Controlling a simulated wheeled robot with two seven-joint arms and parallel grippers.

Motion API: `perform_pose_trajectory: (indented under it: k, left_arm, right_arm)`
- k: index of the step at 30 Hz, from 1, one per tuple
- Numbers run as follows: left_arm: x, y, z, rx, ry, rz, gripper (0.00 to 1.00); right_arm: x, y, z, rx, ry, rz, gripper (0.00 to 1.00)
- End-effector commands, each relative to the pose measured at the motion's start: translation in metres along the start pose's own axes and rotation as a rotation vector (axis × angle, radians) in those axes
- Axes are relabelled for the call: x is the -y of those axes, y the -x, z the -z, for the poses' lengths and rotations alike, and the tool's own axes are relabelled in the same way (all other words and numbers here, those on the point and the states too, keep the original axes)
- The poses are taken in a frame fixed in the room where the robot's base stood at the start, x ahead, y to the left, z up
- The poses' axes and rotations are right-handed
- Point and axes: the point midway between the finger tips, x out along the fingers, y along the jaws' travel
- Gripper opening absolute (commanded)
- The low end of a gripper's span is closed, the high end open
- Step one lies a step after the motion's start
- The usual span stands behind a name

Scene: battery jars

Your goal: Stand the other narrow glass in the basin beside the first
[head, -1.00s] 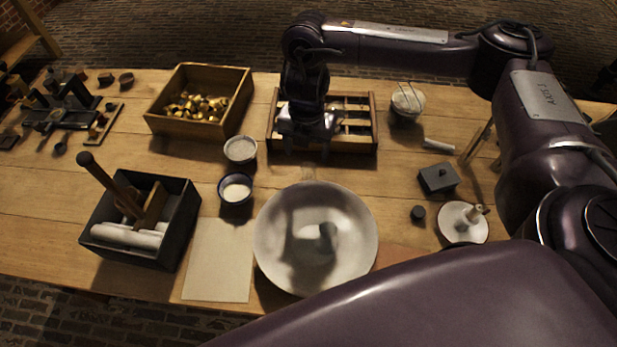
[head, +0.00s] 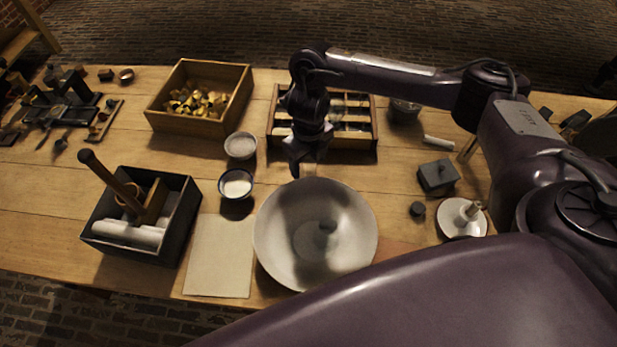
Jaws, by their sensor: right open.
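The wide pale basin (head: 275,240) stands at the front middle of the table. My right gripper (head: 305,166) points down just behind the basin's back rim, in front of the divided wooden tray (head: 362,144). It is open, and I see nothing held between its fingers. I cannot clearly make out another narrow glass; the tray's compartments are partly hidden by my right arm. My left gripper is not in view.
Two small bowls (head: 240,146) (head: 236,185) and a paper sheet (head: 220,258) lie left of the basin. A black box (head: 185,228) holds tools. A wooden box (head: 205,125) holds brass pieces. A grey lidded box (head: 438,177) and a white dish (head: 452,226) stand right.

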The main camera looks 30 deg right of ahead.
Motion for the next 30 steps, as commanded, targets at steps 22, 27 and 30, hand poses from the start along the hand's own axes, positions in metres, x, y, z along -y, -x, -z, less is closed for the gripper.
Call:
perform_pose_trajectory:
  k: [22, 27, 30]
  left_arm:
    - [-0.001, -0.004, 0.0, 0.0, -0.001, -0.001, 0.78]
    - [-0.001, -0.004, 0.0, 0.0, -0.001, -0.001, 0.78]
    - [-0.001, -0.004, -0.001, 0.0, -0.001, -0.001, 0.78]
  right_arm:
    - [0.001, -0.033, -0.001, 0.0, -0.001, 0.0, 0.36]
    - [0.001, -0.033, -0.001, 0.0, -0.001, 0.0, 0.13]
    - [0.001, -0.032, -0.001, 0.001, -0.001, 0.0, 0.07]
